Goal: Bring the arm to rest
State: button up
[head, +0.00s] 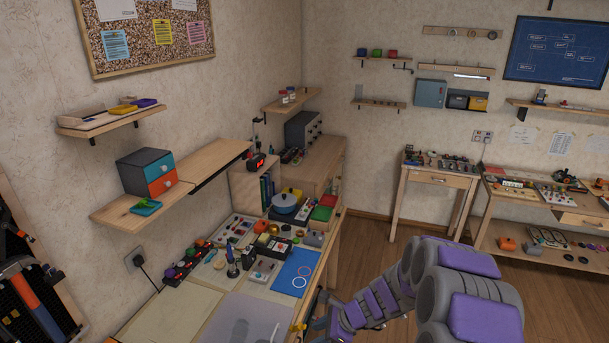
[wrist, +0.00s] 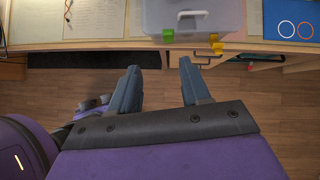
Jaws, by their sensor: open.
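My arm is grey with purple pads and reaches in from the lower right of the head view. My gripper (wrist: 158,82) shows in the wrist view with its two blue-grey fingers spread apart. Nothing is between the fingers; wooden floor shows through the gap. The fingertips point toward the front edge of the workbench and look apart from it. In the head view the arm's far end is low near the bench front, and the fingers are hard to make out there.
The workbench (wrist: 100,43) runs along the left wall, crowded with small items. A clear lidded box (wrist: 190,18) with green and yellow latches sits near its edge. A blue sheet with two rings (head: 293,274) lies beyond. Open floor (head: 386,253) lies right of the bench.

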jog(key=s+a+r+n+g+h+b, duration=0.1)
jog(key=s+r+n+b, duration=0.1)
jog(key=s+r+n, duration=0.45)
jog(key=s+a+r+n+g+b, duration=0.15)
jog(key=s+r+n, duration=0.25)
jog(key=s, duration=0.5)
jog(key=s+d+n+h+b, duration=0.2)
jog(key=s+d, duration=0.4)
jog(key=s, duration=0.4)
jog(key=s+d+r+n+g+h+b, duration=0.1)
jog(key=s+d+n+h+b, duration=0.2)
jog(key=s+d+n, duration=0.3)
jog(key=s+n+h, duration=0.1)
jog(key=s, duration=0.4)
jog(key=shift+r+h+b, duration=0.25)
jog(key=shift+h+b, duration=0.05)
jog(key=shift+b, duration=0.05)
jog(key=shift+w, duration=0.1)
